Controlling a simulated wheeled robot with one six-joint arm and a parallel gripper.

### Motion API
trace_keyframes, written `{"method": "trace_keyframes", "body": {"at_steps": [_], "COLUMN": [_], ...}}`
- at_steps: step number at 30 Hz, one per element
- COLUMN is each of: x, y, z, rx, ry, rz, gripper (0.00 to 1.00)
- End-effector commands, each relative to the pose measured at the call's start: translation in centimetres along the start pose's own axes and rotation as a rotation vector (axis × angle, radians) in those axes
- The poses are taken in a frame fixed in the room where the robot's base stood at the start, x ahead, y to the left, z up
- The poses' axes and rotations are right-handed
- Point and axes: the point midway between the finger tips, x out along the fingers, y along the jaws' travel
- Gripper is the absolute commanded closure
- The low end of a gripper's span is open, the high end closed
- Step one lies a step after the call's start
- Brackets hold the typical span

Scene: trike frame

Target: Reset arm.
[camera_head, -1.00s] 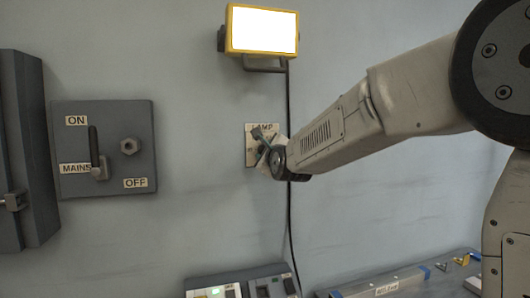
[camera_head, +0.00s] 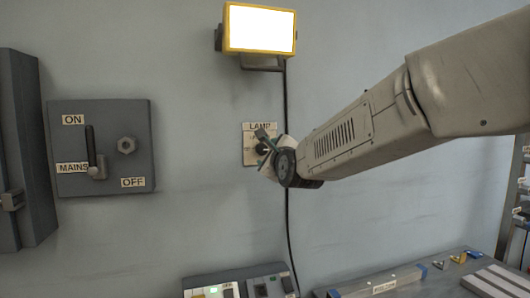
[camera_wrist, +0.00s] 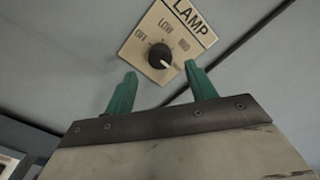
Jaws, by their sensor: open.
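My gripper (camera_wrist: 160,90) is open and empty, with its two green fingers apart just below the lamp knob in the wrist view. In the head view my gripper (camera_head: 265,142) is in front of the lamp switch plate and hides part of it. The lamp switch plate (camera_wrist: 142,48) carries the words LAMP, OFF, LOW and MID and a black round knob (camera_wrist: 160,56). The knob's pale mark points to the lower right, away from OFF. The fingers look clear of the knob.
A lit lamp (camera_head: 260,30) with a yellow frame hangs above the plate. A black cable (camera_head: 288,100) runs down the wall. A mains switch box (camera_head: 103,148) is at left, its handle upright by ON. Benchtop items, including a switch panel (camera_head: 240,285), line the bottom.

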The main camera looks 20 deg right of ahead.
Motion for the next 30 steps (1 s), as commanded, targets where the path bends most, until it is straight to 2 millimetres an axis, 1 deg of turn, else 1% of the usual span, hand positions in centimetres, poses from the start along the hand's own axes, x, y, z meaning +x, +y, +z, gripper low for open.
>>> {"method": "trace_keyframes", "body": {"at_steps": [1,3,6,19,23,25,26,27,29,30], "x": [-0.7,-1.4,-2.0,-2.1,-2.1,-2.1,-2.3,-2.7,-4.1,-5.5], "y": [-0.1,-0.1,0.0,0.0,0.3,1.6,2.6,4.3,6.9,8.4], "z": [0.1,0.0,0.0,0.0,-0.2,-0.8,-1.3,-2.2,-3.6,-4.5], "rx": [0.000,0.000,0.000,-0.002,-0.071,-0.181,-0.246,-0.346,-0.516,-0.634], "ry": [-0.001,0.000,0.000,0.000,0.007,0.028,0.040,0.055,0.064,0.057], "rz": [-0.001,-0.001,-0.001,0.000,0.017,0.079,0.123,0.200,0.336,0.431], "gripper": [0.44,0.44,0.44,0.44,0.44,0.44,0.44,0.44,0.44,0.44]}}
